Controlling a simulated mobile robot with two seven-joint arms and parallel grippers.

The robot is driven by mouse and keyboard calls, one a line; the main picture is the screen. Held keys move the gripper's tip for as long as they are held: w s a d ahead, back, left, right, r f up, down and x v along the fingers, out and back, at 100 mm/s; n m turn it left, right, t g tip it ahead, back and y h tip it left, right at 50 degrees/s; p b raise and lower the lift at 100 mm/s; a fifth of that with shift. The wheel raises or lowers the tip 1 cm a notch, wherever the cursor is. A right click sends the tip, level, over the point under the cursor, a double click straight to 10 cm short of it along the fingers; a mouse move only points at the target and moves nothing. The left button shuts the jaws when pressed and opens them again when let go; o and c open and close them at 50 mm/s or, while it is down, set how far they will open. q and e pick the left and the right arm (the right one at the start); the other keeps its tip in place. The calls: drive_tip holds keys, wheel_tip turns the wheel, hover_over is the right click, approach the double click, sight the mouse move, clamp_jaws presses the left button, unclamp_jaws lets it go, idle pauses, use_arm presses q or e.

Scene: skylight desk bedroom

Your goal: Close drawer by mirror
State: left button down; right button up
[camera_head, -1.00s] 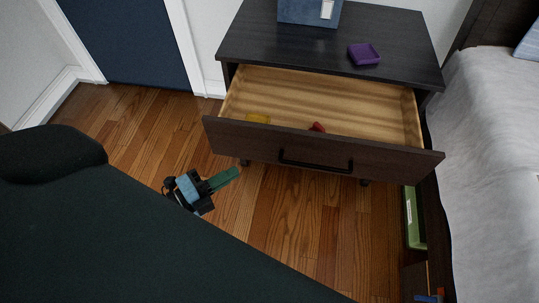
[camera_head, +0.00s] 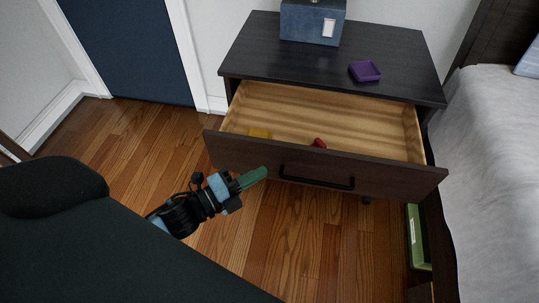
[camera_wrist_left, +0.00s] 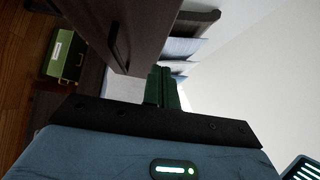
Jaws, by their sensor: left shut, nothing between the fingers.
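The drawer (camera_head: 375,178) of the dark nightstand (camera_head: 390,40) is pulled open, and its light wood inside shows. Its dark front has a black bar handle (camera_head: 316,177). My left gripper (camera_head: 264,173) is shut and empty, with green fingers just in front of the drawer front, left of the handle. Whether the fingertips touch the front cannot be told. In the left wrist view the shut fingers (camera_wrist_left: 164,75) point past the drawer front (camera_wrist_left: 145,30), which has the handle (camera_wrist_left: 116,48). No mirror is seen. My right gripper is not in view.
A yellow item (camera_head: 260,134) and a red item (camera_head: 319,143) lie in the drawer. A purple tray (camera_head: 365,71) and a blue box (camera_head: 312,24) stand on top. A bed (camera_head: 490,160) is at the right, with a green box (camera_head: 417,236) beside it. Wood floor is clear at the left.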

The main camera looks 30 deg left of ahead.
sight(284, 149)
use_arm(q)
drive_tip(key=w, duration=0.6)
drive_tip(key=shift+d, duration=0.25)
drive_tip(key=shift+w, duration=0.2)
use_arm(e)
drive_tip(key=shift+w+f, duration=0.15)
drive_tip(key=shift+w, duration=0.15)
